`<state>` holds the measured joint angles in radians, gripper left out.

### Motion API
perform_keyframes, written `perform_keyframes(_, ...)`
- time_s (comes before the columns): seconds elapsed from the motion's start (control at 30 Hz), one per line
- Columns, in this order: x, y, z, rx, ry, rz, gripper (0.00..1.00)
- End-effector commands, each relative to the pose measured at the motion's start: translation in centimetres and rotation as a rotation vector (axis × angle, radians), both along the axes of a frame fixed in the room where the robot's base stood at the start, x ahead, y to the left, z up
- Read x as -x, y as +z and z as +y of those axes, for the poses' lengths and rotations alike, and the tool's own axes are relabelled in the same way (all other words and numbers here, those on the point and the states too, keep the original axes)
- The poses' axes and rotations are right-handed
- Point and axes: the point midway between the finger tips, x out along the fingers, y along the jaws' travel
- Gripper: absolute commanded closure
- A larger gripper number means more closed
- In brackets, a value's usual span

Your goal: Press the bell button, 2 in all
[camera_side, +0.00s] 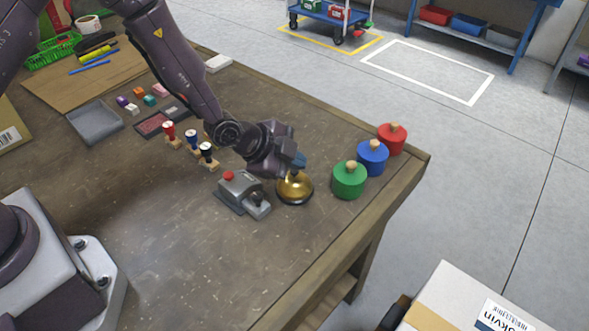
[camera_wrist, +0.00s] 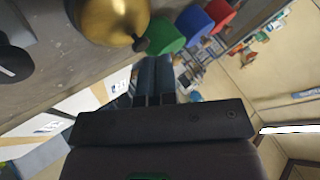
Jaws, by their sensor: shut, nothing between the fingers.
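A brass bell (camera_side: 295,188) sits on the table near its right side, between a grey switch box and the green canister. In the wrist view the golden dome of the bell (camera_wrist: 108,18) shows at the upper left, with a dark button at its lower right edge. My gripper (camera_side: 297,160) is just above the bell in the side view, its blue-grey fingertips close over the top. In the wrist view my gripper (camera_wrist: 152,75) is shut with nothing between the fingers.
A grey box with a red button and lever (camera_side: 242,192) stands left of the bell. Green (camera_side: 349,180), blue (camera_side: 372,158) and red (camera_side: 392,139) canisters stand right of it. Several stamps (camera_side: 191,142) stand further left. The front table is clear.

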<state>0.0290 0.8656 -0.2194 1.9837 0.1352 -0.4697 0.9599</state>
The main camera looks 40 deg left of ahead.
Motion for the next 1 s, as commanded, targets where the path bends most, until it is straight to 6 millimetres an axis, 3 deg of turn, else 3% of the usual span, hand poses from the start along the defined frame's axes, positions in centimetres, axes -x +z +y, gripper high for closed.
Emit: perform_keyframes(1.0,0.02,-0.94,0.03,-0.001,0.0,0.001,1.0)
